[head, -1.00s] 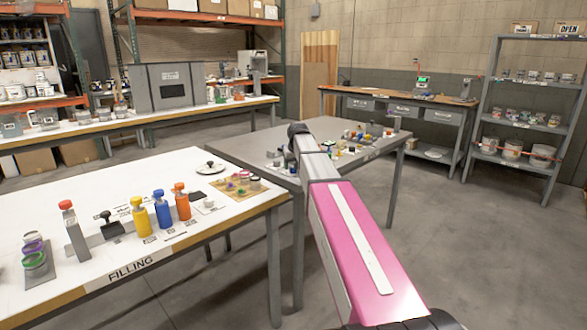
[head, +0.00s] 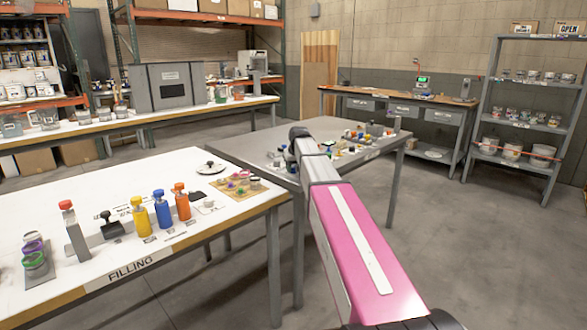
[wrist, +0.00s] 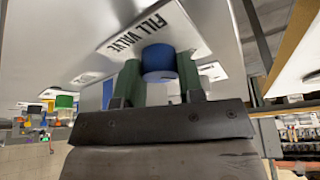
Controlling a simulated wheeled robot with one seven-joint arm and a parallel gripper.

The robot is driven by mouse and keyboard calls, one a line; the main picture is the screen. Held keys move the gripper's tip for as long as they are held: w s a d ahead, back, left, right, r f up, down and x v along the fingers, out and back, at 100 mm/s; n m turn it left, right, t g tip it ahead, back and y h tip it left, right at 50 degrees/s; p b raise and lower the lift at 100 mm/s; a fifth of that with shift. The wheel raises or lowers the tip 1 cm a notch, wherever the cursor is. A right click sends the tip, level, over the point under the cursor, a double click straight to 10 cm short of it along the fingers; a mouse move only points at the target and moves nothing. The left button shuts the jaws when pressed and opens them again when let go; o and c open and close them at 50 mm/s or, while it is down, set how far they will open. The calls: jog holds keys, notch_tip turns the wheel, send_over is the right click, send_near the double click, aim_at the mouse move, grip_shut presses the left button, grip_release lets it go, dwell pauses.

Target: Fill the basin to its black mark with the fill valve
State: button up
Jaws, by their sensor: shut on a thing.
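In the wrist view, my gripper (wrist: 159,72) has its two green fingers on either side of a blue cylindrical knob (wrist: 157,58). It is shut on this knob. A white plate labelled FILL VALVE (wrist: 150,30) lies right by the knob, its lettering upside down in this view. In the head view, my arm reaches over the grey table and the gripper itself is hidden behind the arm. I cannot make out the basin or its black mark in either view.
The grey table (head: 240,145) holds several small bottles and pots near my arm. The FILLING table (head: 60,200) at the left carries yellow (head: 140,217), blue (head: 162,212) and orange (head: 182,205) bottles. Open floor (head: 450,240) lies to the right.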

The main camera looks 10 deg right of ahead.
jog(key=shift+n+y, duration=0.6)
jog(key=shift+n, duration=1)
jog(key=o, duration=0.9)
jog(key=v, duration=1)
jog(key=shift+d+r, duration=0.1)
jog(key=shift+r, duration=0.35)
